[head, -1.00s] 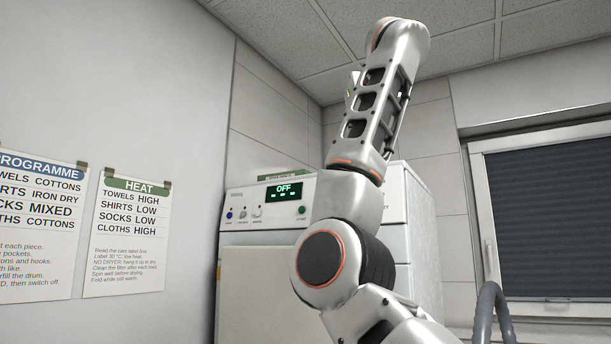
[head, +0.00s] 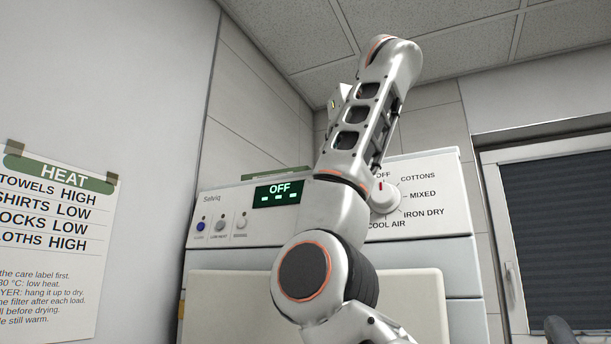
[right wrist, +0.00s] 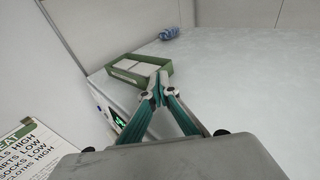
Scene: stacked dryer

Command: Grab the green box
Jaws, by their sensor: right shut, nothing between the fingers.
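The green box (right wrist: 138,69) is a shallow open tray holding white, card-like pieces. In the right wrist view it sits on top of the dryer, near its front left edge. In the head view only a thin strip of its green edge (head: 277,173) shows above the control panel. My right gripper (right wrist: 160,84) has its fingertips together and nothing between them. In the right wrist view the tips overlap the right end of the box; I cannot tell whether they touch it. In the head view my right arm rises before the dryer. My left gripper is not in view.
The white dryer (head: 225,231) has a display reading OFF (head: 279,192) and a programme knob (head: 384,197). A blue striped item (right wrist: 168,33) lies farther back on its top. A HEAT notice (head: 54,240) hangs on the left wall. A window with a dark blind (head: 565,220) is at right.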

